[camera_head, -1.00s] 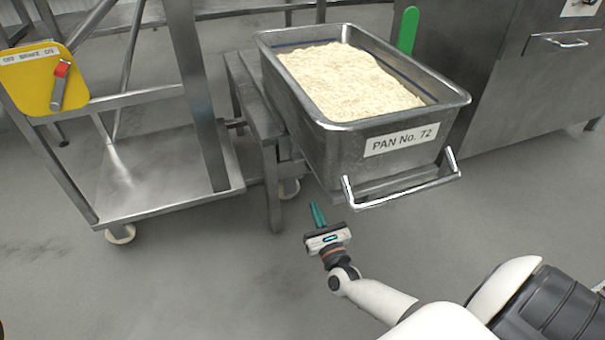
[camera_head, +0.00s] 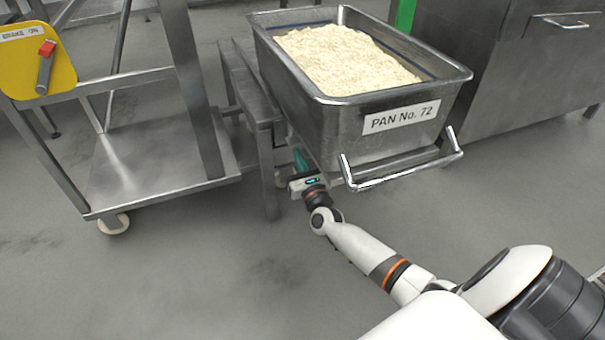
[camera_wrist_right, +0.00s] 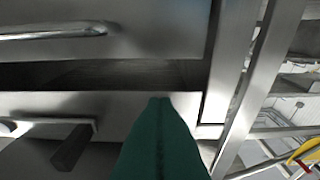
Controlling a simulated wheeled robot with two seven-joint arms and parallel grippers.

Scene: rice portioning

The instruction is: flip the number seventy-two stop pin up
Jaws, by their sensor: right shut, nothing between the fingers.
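Pan number 72 (camera_head: 330,125) is a deep steel pan of rice with a label and a front bar handle. Its front and bar handle (camera_wrist_right: 50,33) also show in the right wrist view. Below the pan, a short dark lever (camera_wrist_right: 72,148) hangs tilted from a light bracket; it may be the stop pin, though no number shows on it. It is not visible in the head view. My right gripper (camera_head: 299,158) is at the pan's lower left front corner, its teal fingers shut and empty. In the wrist view the fingertips (camera_wrist_right: 160,101) are right of the lever, apart from it in the picture.
A steel stand (camera_head: 262,150) runs along the pan's left side, close to my right gripper. Further left is a steel cart (camera_head: 150,170) with a yellow brake plate (camera_head: 62,72) and red-tipped lever. A steel cabinet (camera_head: 500,90) stands right. The floor in front is clear.

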